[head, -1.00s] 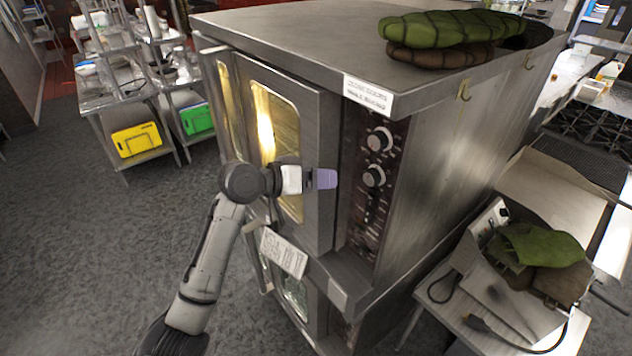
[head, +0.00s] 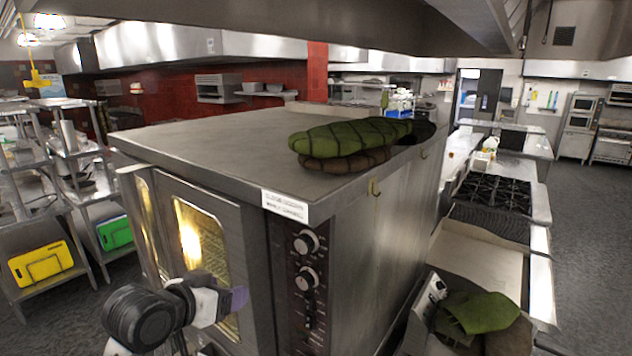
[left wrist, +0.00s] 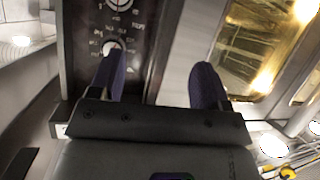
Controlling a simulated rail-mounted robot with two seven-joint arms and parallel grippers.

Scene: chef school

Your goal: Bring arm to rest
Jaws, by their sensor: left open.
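My left arm comes in at the bottom left of the head view. Its gripper (head: 238,300) is in front of the closed glazed door of the steel oven (head: 215,255), near the door's right side. In the left wrist view the two purple fingers of the left gripper (left wrist: 155,85) are spread apart with nothing between them. Behind them are the oven's knob panel (left wrist: 112,25) on the left and the lit door window (left wrist: 262,45) on the right. Whether the fingers touch the door cannot be told. My right gripper is not in view.
Green and brown oven mitts (head: 350,140) lie on the oven top. More mitts (head: 478,318) lie on a side table at the right. A stovetop (head: 490,195) stands behind it. Shelves with yellow (head: 40,263) and green (head: 115,232) boards are at the left. Grey floor lies between.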

